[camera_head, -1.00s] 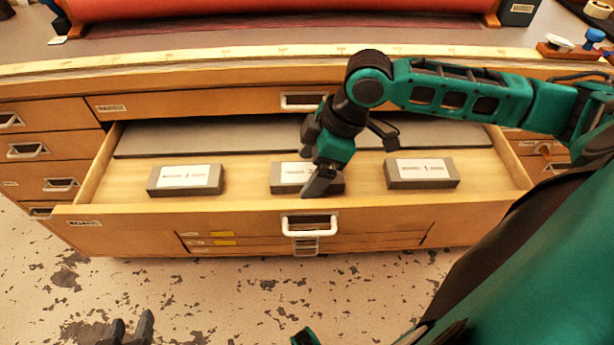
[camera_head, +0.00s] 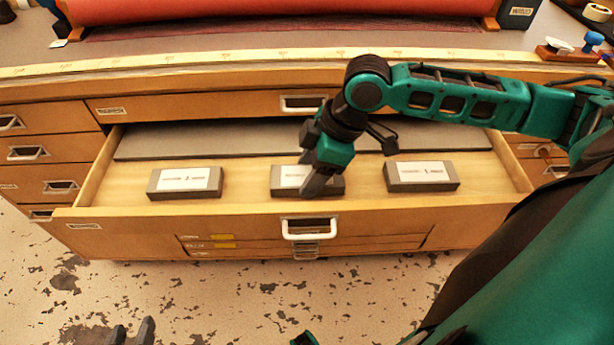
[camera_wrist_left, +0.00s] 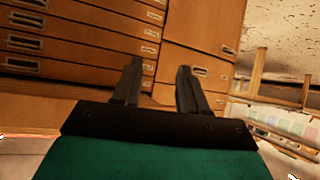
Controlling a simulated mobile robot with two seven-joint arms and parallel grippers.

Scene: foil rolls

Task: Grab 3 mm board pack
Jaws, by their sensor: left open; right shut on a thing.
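Three grey board packs with white labels lie in the open drawer (camera_head: 250,222): a left pack (camera_head: 186,182), a middle pack (camera_head: 288,178) and a right pack (camera_head: 421,175). The label print is too small to read. My right gripper (camera_head: 318,187) reaches down into the drawer and is shut on the middle pack, hiding part of its right side. My left gripper (camera_head: 132,332) is low at the bottom edge, in front of the cabinet and away from the packs. In the left wrist view it is open and empty (camera_wrist_left: 155,88).
A grey sheet (camera_head: 220,140) lies at the back of the drawer. The drawer front has a white handle (camera_head: 309,228). Closed drawers (camera_head: 40,148) stand at the left. A red roll (camera_head: 280,5) lies on the worktop above. The floor in front is clear.

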